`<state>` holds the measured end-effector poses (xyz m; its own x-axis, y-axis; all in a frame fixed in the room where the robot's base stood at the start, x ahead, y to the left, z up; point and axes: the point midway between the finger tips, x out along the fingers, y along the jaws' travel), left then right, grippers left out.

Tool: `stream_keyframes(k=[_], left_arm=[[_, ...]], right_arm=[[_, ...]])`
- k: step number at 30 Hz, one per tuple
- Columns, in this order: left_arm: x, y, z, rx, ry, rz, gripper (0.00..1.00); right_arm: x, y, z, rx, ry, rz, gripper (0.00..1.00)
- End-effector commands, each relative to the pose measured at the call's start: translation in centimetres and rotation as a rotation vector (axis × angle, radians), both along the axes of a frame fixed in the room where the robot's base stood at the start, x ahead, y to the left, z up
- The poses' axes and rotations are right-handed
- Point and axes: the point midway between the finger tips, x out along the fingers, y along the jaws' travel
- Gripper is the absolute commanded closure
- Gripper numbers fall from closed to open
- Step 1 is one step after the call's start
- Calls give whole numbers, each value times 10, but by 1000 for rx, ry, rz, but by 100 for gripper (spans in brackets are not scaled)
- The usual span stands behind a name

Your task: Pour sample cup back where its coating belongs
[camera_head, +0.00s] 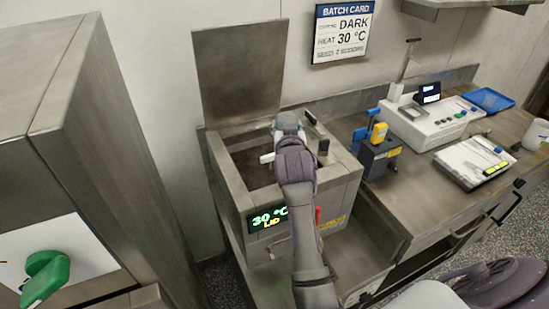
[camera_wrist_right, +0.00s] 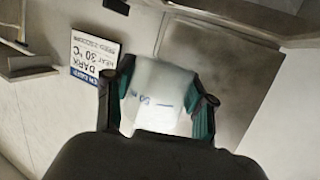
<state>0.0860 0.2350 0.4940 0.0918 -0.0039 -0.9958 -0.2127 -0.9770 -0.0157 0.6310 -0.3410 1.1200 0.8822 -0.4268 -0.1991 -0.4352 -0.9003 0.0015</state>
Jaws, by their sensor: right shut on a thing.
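My right gripper (camera_head: 287,128) is over the open tank (camera_head: 233,188) in the head view. In the wrist view the right gripper (camera_wrist_right: 164,92) is shut on a whitish sample cup (camera_wrist_right: 158,95) with blue markings, held between its two teal-padded fingers. My arm hides most of the cup in the head view, and I cannot tell its tilt or contents. The tank holds a dark brown mass (camera_head: 252,165). Its lid (camera_head: 238,70) stands open behind it, and its display (camera_head: 268,218) reads 30 °C and LID. My left gripper is not in view.
The batch card (camera_head: 341,32) on the wall reads DARK, 30 °C. To the right are a small dark unit with a yellow item (camera_head: 379,150), a white instrument (camera_head: 430,120), a blue tray (camera_head: 488,99) and a white pad (camera_head: 473,162). A steel cabinet (camera_head: 90,130) stands left.

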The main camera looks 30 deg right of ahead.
Motion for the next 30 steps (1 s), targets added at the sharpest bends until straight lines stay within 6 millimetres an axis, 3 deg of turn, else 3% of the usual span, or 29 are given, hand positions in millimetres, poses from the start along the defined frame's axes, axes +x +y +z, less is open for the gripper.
stream_keyframes(k=[8, 22, 30], left_arm=[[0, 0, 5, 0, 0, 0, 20], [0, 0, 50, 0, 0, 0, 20], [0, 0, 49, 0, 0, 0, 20]], right_arm=[[1, 2, 6, 4, -3, 1, 82], [1, 2, 52, 6, -4, 2, 82], [1, 2, 53, 6, -6, 0, 82]])
